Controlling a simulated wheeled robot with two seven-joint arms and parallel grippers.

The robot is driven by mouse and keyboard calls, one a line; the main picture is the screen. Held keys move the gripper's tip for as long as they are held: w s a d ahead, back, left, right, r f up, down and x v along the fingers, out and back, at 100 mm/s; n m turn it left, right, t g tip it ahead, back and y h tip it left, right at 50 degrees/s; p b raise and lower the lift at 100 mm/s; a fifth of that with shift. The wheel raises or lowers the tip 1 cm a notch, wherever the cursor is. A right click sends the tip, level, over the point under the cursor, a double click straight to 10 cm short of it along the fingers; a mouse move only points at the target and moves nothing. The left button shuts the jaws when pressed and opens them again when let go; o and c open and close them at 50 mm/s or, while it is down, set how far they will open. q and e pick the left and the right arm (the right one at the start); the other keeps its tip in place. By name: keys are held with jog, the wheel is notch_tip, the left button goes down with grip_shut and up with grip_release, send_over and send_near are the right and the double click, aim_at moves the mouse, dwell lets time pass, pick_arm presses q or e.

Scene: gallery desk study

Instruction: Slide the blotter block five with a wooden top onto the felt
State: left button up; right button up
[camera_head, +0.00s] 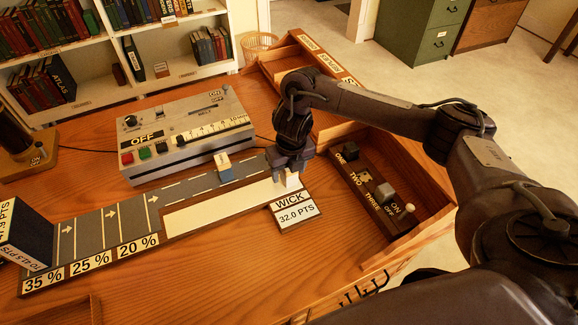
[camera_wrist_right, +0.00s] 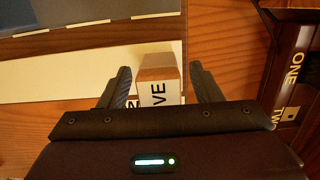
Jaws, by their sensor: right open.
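The blotter block (camera_wrist_right: 152,97) has a tan wooden top edge and a white side with black letters ending "VE"; the rest of its word is hidden. In the head view it is a small white block (camera_head: 290,183) at the right end of the cream strip (camera_head: 220,207). My right gripper (camera_head: 291,172) is over it. In the right wrist view my right gripper (camera_wrist_right: 160,68) is open, with one finger on each side of the block and gaps visible. A grey, felt-like strip (camera_head: 145,205) with white arrows runs behind the cream strip. My left gripper is out of view.
A WICK card (camera_head: 293,209) lies just in front of the gripper. An open drawer with switches (camera_head: 372,185) is at right. A dark box (camera_head: 25,232) stands at left.

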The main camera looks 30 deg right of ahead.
jog(key=c, duration=1.1)
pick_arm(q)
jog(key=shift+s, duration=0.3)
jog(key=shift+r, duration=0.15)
pick_arm(e)
jog(key=shift+r, duration=0.2)
jog(key=shift+w, duration=0.1)
